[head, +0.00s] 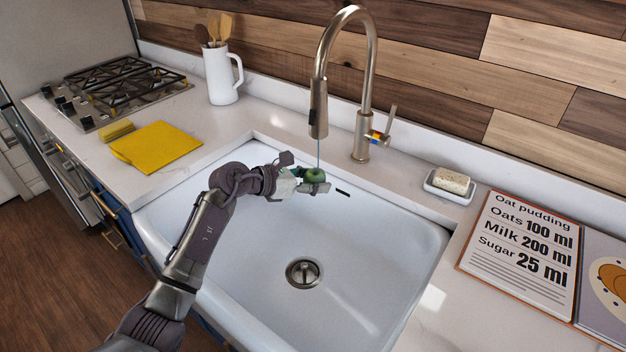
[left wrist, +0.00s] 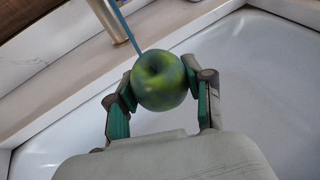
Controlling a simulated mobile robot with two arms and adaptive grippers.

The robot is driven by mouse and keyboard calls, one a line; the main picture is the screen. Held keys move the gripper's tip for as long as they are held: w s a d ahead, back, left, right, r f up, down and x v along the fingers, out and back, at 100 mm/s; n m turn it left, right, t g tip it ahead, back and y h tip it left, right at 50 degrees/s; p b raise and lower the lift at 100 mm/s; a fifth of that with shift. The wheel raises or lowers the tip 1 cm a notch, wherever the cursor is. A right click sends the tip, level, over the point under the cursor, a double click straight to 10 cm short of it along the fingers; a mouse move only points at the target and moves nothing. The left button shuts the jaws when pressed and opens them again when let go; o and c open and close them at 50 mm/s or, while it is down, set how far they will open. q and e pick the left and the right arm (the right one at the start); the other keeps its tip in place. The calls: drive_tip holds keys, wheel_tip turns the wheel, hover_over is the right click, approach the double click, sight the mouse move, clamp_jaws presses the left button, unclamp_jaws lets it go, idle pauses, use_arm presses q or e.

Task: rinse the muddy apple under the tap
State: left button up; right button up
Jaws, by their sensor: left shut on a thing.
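A green apple (head: 315,174) is held by my left gripper (head: 303,180) above the white sink (head: 384,260). The left wrist view shows the apple (left wrist: 158,80) between the two green-padded fingers of the gripper (left wrist: 160,92). Its visible skin looks mostly green with some darker shading; I cannot tell whether mud remains on it. The tap (head: 368,80) arches over the sink. A thin blue stream of water (head: 318,152) runs from its spout (head: 318,115) down to the apple. My right gripper is not in view.
A soap bar (head: 452,181) in a white dish and a recipe book (head: 522,250) lie right of the sink. A yellow cloth (head: 156,146), a sponge (head: 116,130), a white utensil jug (head: 221,78) and a stove (head: 120,88) are on the left. The sink floor around the drain (head: 304,272) is clear.

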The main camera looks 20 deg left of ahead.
use_arm(q)
drive_tip(key=shift+s+a, duration=0.1)
drive_tip(key=shift+a, duration=0.1)
drive_tip(key=shift+d, duration=0.1)
drive_tip(key=shift+w+d, duration=0.35)
drive_tip(key=shift+d, duration=0.1)
drive_tip(key=shift+s+d+r+p, duration=0.1)
drive_tip(key=shift+s+d+p, duration=0.3)
drive_tip(key=shift+s+p, duration=0.2)
drive_tip(key=s+d+p, duration=0.3)
drive_tip(key=s, duration=0.2)
drive_tip(key=shift+s+d+p, duration=0.25)
drive_tip(key=shift+s+p, duration=0.05)
drive_tip(key=shift+p, duration=0.1)
